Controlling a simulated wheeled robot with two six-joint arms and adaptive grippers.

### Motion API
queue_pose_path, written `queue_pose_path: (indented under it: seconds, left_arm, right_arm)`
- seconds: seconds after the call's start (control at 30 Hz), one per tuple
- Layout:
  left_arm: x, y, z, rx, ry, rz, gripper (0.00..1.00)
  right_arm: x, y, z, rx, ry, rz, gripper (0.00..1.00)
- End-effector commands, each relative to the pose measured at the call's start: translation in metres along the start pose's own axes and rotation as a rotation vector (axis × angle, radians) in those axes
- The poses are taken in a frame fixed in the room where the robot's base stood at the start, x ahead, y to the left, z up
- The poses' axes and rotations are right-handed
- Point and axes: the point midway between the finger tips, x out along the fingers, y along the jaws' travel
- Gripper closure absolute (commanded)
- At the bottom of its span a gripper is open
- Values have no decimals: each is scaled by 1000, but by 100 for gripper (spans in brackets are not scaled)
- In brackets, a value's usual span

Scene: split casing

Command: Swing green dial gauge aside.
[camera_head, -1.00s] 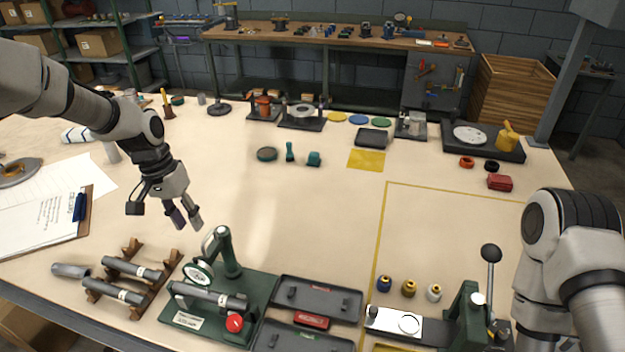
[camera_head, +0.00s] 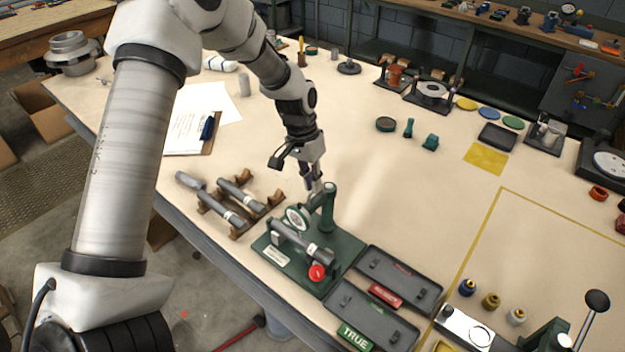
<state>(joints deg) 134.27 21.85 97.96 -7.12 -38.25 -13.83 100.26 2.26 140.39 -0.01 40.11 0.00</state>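The green dial gauge (camera_head: 297,218) has a round white face and a green arm on a green post (camera_head: 328,212). It stands on a green base plate (camera_head: 340,250), with the dial over a grey cylinder (camera_head: 305,243) lying in the fixture. A red knob (camera_head: 317,272) is at the fixture's near end. My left gripper (camera_head: 313,187) points down just behind the gauge, close to the top of its post. Whether it touches the gauge is unclear, and its finger gap cannot be made out. My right gripper is out of view.
A wooden rack (camera_head: 240,208) with grey cylinders stands left of the gauge. Dark trays (camera_head: 400,272) lie to its right, one with a red block and one with a green TRUE label. A clipboard (camera_head: 190,130) lies behind the rack. The table behind the trays is clear.

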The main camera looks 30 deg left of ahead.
Motion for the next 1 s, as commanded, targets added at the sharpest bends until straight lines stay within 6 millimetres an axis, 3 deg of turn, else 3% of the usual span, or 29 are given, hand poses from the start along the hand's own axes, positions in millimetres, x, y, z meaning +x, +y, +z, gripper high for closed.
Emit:
queue_pose_path:
  seconds: [0.57,1.0]
  left_arm:
    - [0,-3,-1,56,-10,-2,100]
    - [-3,-20,-6,369,-73,-3,100]
  right_arm:
    - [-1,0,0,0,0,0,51]
    - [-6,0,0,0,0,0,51]
